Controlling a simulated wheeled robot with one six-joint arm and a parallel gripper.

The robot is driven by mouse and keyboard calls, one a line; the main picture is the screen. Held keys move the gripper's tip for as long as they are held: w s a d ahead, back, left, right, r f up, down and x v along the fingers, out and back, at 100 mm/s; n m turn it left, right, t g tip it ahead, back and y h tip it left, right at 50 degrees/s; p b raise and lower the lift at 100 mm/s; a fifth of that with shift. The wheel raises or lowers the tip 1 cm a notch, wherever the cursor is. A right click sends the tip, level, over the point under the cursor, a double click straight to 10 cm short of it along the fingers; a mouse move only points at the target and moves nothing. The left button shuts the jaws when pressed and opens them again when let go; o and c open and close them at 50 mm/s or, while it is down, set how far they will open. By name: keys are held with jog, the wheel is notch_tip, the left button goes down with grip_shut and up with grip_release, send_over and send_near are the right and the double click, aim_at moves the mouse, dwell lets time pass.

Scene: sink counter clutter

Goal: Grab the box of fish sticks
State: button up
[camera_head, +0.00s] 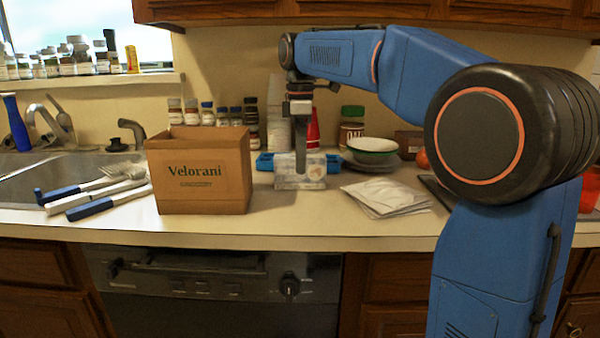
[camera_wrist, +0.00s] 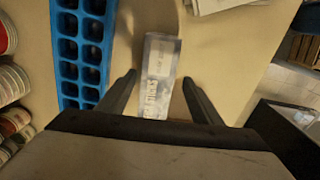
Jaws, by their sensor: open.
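The fish sticks box (camera_head: 287,182) is a small whitish carton on the counter, just right of the brown Velorani box in the head view. In the wrist view the box (camera_wrist: 160,60) lies between my open fingers, with lettering that seems to end in "sticks". My gripper (camera_head: 301,172) points down over the box, and one finger hides part of it. In the wrist view my gripper (camera_wrist: 158,78) has a finger on each side of the box, with a visible gap on both sides. Nothing is held.
A blue ice tray (camera_wrist: 80,50) lies close beside the box. The brown Velorani carton (camera_head: 198,170) stands to the left, and white packets (camera_head: 385,198) lie to the right. Stacked plates with a bowl (camera_head: 373,150) sit behind right. The counter in front is clear.

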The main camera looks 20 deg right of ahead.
jog(key=shift+w+f, duration=0.15)
jog(key=shift+f, duration=1.2)
jog(key=shift+w+f, duration=0.1)
jog(key=shift+f, duration=1.2)
jog(key=shift+c, duration=0.6)
